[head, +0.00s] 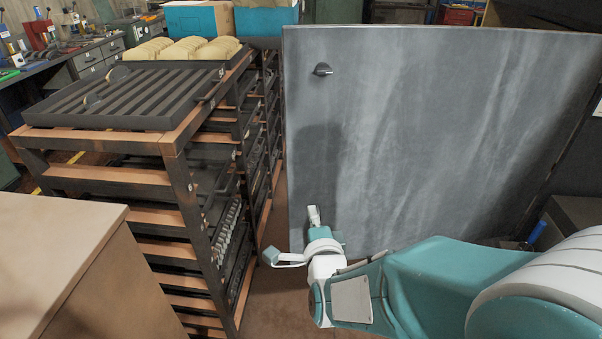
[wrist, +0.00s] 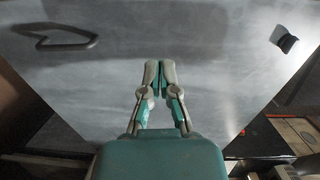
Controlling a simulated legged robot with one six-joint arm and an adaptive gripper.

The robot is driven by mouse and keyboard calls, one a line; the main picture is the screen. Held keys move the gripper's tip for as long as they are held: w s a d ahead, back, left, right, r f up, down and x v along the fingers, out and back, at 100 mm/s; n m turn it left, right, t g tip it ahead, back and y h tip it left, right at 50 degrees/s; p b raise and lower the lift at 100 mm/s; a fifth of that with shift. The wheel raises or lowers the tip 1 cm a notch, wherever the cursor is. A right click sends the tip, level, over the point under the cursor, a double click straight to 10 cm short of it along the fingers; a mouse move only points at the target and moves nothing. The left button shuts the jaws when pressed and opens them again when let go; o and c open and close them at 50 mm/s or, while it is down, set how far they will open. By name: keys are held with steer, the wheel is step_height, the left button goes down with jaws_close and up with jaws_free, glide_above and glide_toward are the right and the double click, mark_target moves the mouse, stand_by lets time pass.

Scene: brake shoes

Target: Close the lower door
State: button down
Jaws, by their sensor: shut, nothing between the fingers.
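A large grey door panel (head: 440,130) stands open and fills the right half of the head view. A dark knob (head: 323,69) sits near its upper left corner. In the wrist view the grey panel (wrist: 220,70) fills most of the picture, with a dark loop handle (wrist: 54,40) at upper left and a dark knob (wrist: 285,40) at upper right. My gripper (head: 314,214) is in front of the panel's lower left part. Its fingers (wrist: 160,66) are shut and empty, pointing at the panel. I cannot tell whether they touch it.
A metal rack (head: 175,190) with wooden edges and stacked trays stands left of the door, with tan curved parts (head: 185,48) on top. A beige box-like cabinet (head: 60,235) is at the lower left. A workbench (head: 85,52) is behind. A narrow floor strip separates rack and door.

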mark_target(299, 168)
steer(key=shift+m, duration=0.3)
steer(key=x, duration=1.4)
steer(key=shift+a+r, duration=0.25)
steer(key=shift+a, duration=0.05)
